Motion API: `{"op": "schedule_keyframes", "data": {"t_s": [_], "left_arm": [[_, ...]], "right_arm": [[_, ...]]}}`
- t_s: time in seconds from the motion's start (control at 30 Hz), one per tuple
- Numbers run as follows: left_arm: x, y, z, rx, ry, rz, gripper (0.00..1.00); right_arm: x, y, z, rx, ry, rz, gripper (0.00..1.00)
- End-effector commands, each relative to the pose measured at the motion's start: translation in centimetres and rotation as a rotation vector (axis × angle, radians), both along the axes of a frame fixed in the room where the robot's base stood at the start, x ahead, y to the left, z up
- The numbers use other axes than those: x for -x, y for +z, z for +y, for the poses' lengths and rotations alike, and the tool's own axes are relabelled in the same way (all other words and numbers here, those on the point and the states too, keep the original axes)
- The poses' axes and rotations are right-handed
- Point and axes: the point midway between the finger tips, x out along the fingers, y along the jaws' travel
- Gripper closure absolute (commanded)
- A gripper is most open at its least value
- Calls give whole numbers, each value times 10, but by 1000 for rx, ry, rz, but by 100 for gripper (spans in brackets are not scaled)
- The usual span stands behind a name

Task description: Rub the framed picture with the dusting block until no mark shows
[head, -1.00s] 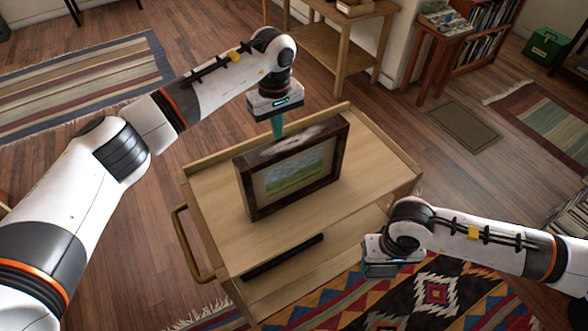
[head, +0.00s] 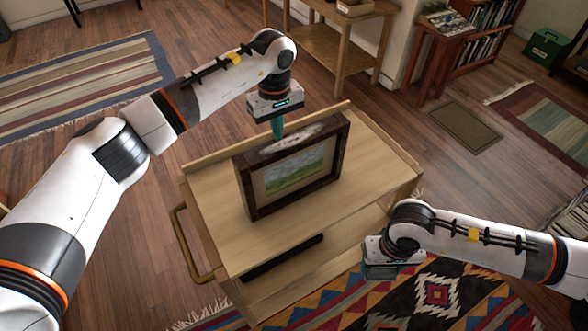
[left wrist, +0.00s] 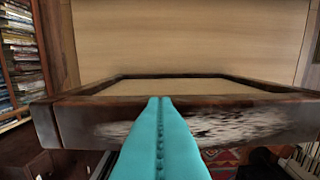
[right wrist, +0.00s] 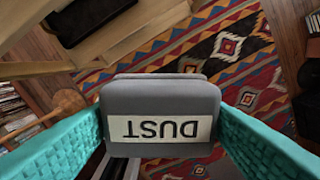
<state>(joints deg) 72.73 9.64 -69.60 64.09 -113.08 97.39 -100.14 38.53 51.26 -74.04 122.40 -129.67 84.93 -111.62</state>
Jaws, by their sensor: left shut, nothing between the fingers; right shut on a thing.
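The framed picture (head: 290,178), a green landscape in a dark brown frame, stands upright on the wooden cart top. A whitish mark (left wrist: 240,126) shows on the frame's dark edge in the left wrist view; it also shows on the top edge in the head view (head: 300,133). My left gripper (head: 277,130) is shut and empty, pointing down at the picture's top edge; whether it touches is unclear. My right gripper (right wrist: 160,125) is shut on the grey dusting block (right wrist: 160,90), whose white label reads DUST. It is right of the cart, apart from the picture.
The cart (head: 375,165) has free top around the picture, a raised back rim and a left handle (head: 186,243). A dark object (head: 283,258) lies on its lower shelf. A wooden table (head: 345,50) stands behind. A patterned rug (head: 435,290) lies below my right gripper.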

Motion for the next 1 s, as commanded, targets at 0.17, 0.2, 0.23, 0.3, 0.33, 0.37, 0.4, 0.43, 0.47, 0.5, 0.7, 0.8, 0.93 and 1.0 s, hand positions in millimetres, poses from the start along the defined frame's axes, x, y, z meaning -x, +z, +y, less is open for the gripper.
{"op": "schedule_keyframes", "data": {"t_s": [0.17, 0.2, 0.23, 0.3, 0.33, 0.37, 0.4, 0.43, 0.47, 0.5, 0.7, 0.8, 0.93, 1.0], "left_arm": [[0, 7, 0, 0, 0, 0, 100], [0, 9, 0, 0, 0, 0, 100], [0, 12, 0, 0, 0, 0, 100], [0, 18, 0, -1, 0, -1, 100], [0, 21, 0, -1, 0, -2, 100], [0, 23, 0, -1, 0, -2, 100], [0, 26, 0, -1, 0, -1, 100], [0, 28, 0, -1, 0, -1, 100], [0, 31, 0, 0, 0, 0, 100], [0, 34, 0, 0, 0, 0, 100], [0, 50, 0, -1, 0, -1, 100], [0, 57, 0, -1, 1, 0, 100], [0, 61, 0, -1, 1, 1, 100], [0, 60, 0, -1, 1, 1, 100]], "right_arm": [[0, 3, 0, 0, 0, 0, 60], [0, 4, 0, 0, 0, 0, 60], [0, 5, 0, 0, 0, 0, 60], [0, 6, 0, 0, 0, 0, 60], [0, 7, 0, 0, 0, 0, 60], [0, 8, 0, 0, 0, 0, 60], [0, 9, 0, 0, 0, 0, 60], [0, 9, 0, 0, 0, 0, 60], [0, 10, 0, 0, 0, 0, 60], [0, 11, 0, 0, 0, 0, 60], [0, 16, 0, 0, 0, 0, 60], [0, 18, 0, 0, 0, 0, 60], [0, 19, 0, 0, 0, 0, 60], [0, 18, 0, 0, 0, 0, 60]]}}
